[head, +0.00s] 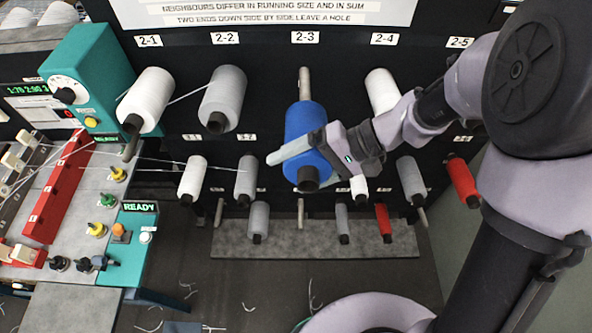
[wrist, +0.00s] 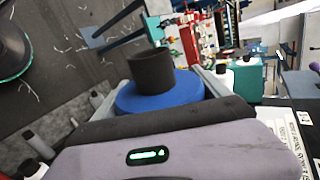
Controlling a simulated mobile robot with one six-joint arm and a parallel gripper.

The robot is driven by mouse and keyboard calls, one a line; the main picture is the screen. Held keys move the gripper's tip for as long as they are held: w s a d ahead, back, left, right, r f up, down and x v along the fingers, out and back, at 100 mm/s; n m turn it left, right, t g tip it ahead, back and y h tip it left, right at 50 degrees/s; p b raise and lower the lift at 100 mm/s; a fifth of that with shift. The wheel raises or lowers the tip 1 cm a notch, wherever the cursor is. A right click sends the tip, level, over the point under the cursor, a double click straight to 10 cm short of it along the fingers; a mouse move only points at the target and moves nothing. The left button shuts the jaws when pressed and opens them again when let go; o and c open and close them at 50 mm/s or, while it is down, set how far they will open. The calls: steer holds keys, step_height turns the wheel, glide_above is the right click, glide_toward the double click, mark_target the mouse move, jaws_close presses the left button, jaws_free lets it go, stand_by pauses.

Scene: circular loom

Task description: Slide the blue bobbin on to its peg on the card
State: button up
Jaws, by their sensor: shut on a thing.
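The blue bobbin (head: 304,122) is at the middle of the upper row in the head view, under the label 2-3 (head: 305,38). Its dark core end (head: 308,180) points toward the camera. My gripper (head: 308,150) is shut around the bobbin near its close end. The pale peg (head: 304,82) at 2-3 shows behind the bobbin's far end, roughly in line with it. Whether the peg tip is inside the bobbin is hidden. In the wrist view, the blue bobbin (wrist: 165,99) and its dark core stand between the fingers.
A white bobbin (head: 382,90) hangs at 2-4, close to my arm, and a grey one (head: 223,97) at 2-2. The lower row holds several grey, white and red bobbins. A control panel (head: 85,75) stands at left. Thread scraps lie on the floor.

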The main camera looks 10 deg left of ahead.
steer(key=shift+w, duration=0.1)
steer(key=shift+w+a+f+b, duration=0.1)
steer(key=shift+w+a+b, duration=0.1)
steer(key=shift+w, duration=0.6)
steer(key=shift+w+a+f+b, duration=0.15)
steer(key=shift+w+a, duration=0.05)
steer(key=shift+w, duration=0.55)
steer(key=shift+w+a+f+b, duration=0.1)
steer(key=shift+w+a+b, duration=0.1)
steer(key=shift+w, duration=0.7)
steer(key=shift+w+a+f, duration=0.1)
steer(key=shift+w+a, duration=0.1)
steer(key=shift+w, duration=0.55)
steer(key=shift+w+a+f, duration=0.15)
steer(key=shift+w, duration=0.65)
steer(key=shift+w+a+f, duration=0.1)
steer(key=shift+w+a, duration=0.1)
steer(key=shift+w, duration=0.55)
